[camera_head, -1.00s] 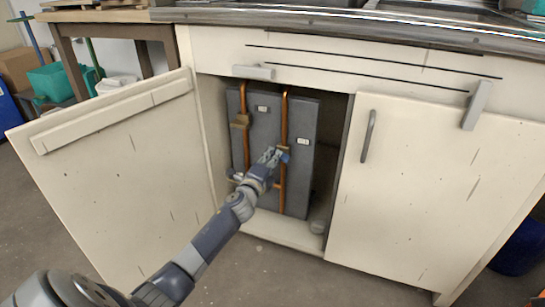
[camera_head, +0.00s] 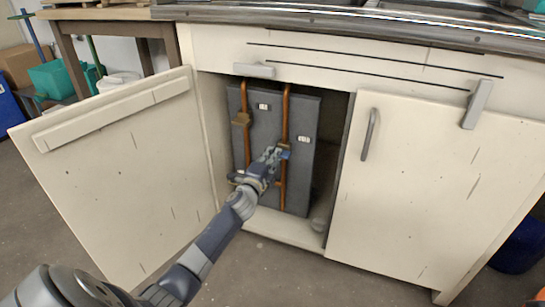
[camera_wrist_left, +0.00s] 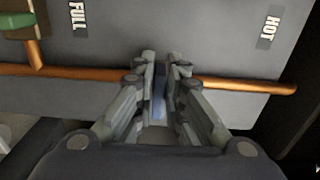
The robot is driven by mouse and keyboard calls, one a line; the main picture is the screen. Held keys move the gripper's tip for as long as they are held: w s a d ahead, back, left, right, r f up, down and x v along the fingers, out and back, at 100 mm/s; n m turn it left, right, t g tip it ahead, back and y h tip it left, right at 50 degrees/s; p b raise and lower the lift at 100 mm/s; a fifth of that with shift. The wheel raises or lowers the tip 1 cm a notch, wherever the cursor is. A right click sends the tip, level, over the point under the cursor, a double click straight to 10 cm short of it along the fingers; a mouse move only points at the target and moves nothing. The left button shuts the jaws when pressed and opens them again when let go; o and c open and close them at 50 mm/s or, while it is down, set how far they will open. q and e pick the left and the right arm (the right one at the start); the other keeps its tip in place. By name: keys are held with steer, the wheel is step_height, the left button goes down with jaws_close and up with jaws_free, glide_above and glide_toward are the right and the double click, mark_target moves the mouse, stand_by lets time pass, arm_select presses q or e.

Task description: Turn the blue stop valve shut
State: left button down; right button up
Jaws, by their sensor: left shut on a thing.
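The blue stop valve (camera_wrist_left: 159,106) shows as a narrow blue strip between my left fingers in the left wrist view. It sits on the right-hand copper pipe (camera_wrist_left: 240,85). My left gripper (camera_wrist_left: 160,80) is shut on the valve's handle, with a finger on each side. In the head view my left gripper (camera_head: 276,154) reaches into the open cabinet, against the right-hand pipe (camera_head: 284,115). There the fingers hide most of the valve, and the handle's exact angle is hard to tell. My right gripper is in neither view.
A grey panel (camera_head: 264,130) stands behind the pipes. A second pipe (camera_head: 245,150) with a brass fitting (camera_head: 241,119) runs to the left. The left cabinet door (camera_head: 130,170) is swung open; the right door (camera_head: 440,190) is shut. The wrist view shows labels FULL and HOT.

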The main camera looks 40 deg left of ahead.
arm_select(q)
steer(key=c, duration=1.7)
jaws_free()
steer(key=shift+f, duration=0.1)
steer(key=shift+o, duration=0.2)
steer(key=shift+s, duration=0.15)
steer(key=v, duration=1.1)
steer(key=shift+s+d, duration=0.2)
steer(key=shift+s, duration=0.2)
